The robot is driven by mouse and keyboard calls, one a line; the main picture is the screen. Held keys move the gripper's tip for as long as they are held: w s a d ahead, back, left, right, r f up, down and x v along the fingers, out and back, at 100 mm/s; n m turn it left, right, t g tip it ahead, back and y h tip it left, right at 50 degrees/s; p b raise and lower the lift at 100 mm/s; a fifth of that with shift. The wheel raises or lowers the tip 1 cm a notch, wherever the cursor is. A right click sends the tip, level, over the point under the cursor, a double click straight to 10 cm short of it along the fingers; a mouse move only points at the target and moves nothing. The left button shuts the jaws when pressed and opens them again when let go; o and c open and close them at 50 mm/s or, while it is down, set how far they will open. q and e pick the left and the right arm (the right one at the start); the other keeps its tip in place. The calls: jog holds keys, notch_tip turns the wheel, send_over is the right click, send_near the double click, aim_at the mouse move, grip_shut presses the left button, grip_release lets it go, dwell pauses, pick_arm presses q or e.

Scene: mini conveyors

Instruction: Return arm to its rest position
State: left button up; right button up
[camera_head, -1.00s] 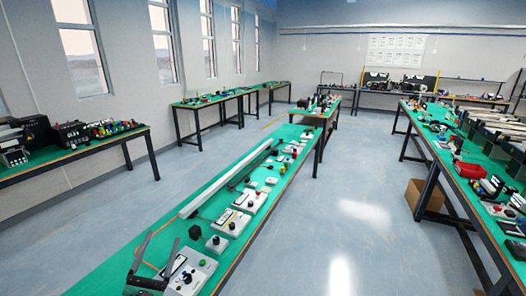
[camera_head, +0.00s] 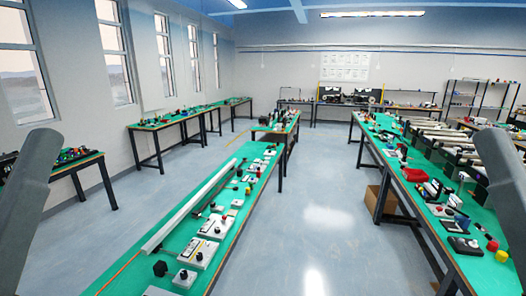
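Parts of my two arms show as grey links, one at the left edge and one at the right edge of the head view. Both links are upright and stand clear of the tables. Neither gripper is in the picture, so their fingers cannot be seen. A long green-topped table (camera_head: 228,252) runs away from me in the middle, with a long pale conveyor strip (camera_head: 190,208) and several small control boxes on it. A white box with a dark knob (camera_head: 186,277) sits near its front end.
A second green table (camera_head: 425,232) with conveyors, a red part (camera_head: 411,174) and small devices stands on the right. A cardboard box (camera_head: 379,200) is under it. The floor (camera_head: 318,228) between the tables is clear. More tables line the windows and far wall.

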pick_arm(q)
notch_tip(320, 180, up, 20)
jog(key=p, duration=1.7)
jog(key=shift+r, duration=0.15)
pick_arm(e)
notch_tip(320, 180, up, 20)
jog(key=shift+r, duration=0.15)
